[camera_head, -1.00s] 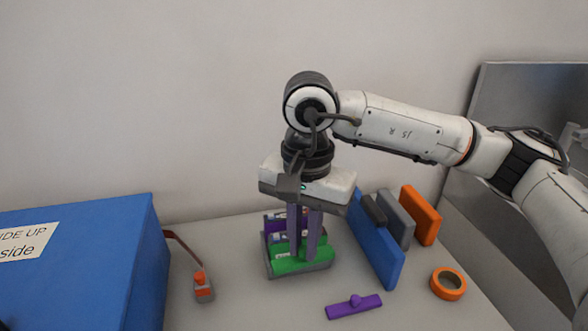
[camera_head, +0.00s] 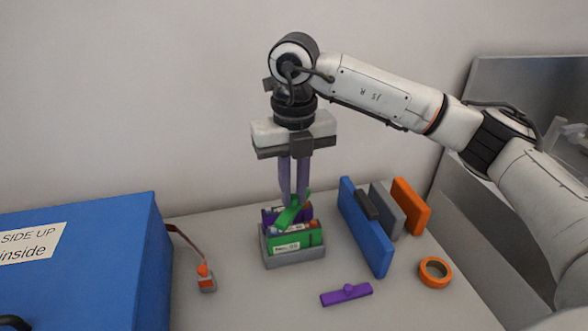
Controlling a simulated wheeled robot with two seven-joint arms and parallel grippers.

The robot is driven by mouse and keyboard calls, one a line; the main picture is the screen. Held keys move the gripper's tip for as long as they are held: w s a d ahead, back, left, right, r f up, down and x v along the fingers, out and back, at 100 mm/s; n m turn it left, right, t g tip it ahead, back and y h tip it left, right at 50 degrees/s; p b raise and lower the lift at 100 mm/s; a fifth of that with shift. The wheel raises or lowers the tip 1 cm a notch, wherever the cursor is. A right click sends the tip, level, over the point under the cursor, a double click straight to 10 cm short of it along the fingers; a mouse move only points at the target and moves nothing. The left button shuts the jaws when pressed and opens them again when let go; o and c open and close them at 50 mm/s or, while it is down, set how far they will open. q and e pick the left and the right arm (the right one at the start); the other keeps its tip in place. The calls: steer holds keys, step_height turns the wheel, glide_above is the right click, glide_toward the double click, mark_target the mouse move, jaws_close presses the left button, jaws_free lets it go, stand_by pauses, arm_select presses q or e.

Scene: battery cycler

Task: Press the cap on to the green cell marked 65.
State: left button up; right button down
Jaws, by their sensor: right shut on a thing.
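My right gripper (camera_head: 294,200) points down and is shut on a green cap (camera_head: 288,216). The cap is tilted and turned askew, just above the cells. A green cell (camera_head: 305,238) with a white label lies in the front of a grey tray (camera_head: 296,261). Its top is bare toward the right, with an orange end showing. The label is too small to read surely. A purple cell (camera_head: 269,217) sits behind it, partly hidden by the cap and fingers. My left gripper is out of view.
A purple cap (camera_head: 346,295) lies on the table in front. Blue (camera_head: 364,228), grey and orange upright panels stand right of the tray, near an orange tape roll (camera_head: 435,272). A large blue box (camera_head: 80,262) and a small grey-orange device (camera_head: 206,278) are on the left.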

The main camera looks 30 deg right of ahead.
steer(key=m, duration=0.2)
steer(key=w+m, duration=0.1)
steer(key=m, duration=0.1)
steer(key=r+m+p, duration=0.1)
steer(key=m, duration=0.1)
steer(key=shift+w+d+r, duration=0.1)
steer(key=shift+w+d, duration=0.05)
steer(key=shift+d, duration=0.2)
steer(key=m, duration=0.3)
steer(key=shift+w+d+r+m, duration=0.1)
steer(key=shift+w+d+m, duration=0.15)
steer(key=shift+m, duration=0.15)
steer(key=shift+f+b, duration=1.9)
steer(key=shift+f, duration=1.8)
steer(key=shift+f+b, duration=0.4)
steer(key=shift+f, duration=0.2)
steer(key=c, duration=1.2)
jaws_free()
steer(key=shift+r, duration=0.1)
